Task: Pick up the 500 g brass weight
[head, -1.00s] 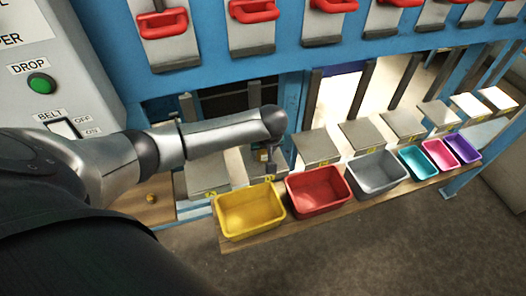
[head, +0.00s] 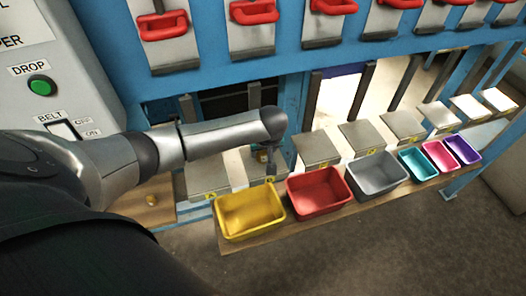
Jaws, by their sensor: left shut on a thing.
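My left arm reaches across to the plates behind the bins. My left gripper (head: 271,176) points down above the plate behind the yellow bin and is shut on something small. What it holds is mostly hidden and too small to make out, so I cannot tell if it is the 500 g brass weight. A small brass-coloured piece (head: 152,199) sits on a wooden board at the left, beside my arm; its marking cannot be read. My right gripper is not in view.
A yellow bin (head: 249,211), a red bin (head: 318,191), a grey bin (head: 377,174) and several smaller bins line a wooden shelf. Metal plates (head: 319,148) stand behind them. Red handles (head: 254,12) hang above. A panel with a green button (head: 41,86) is at the left.

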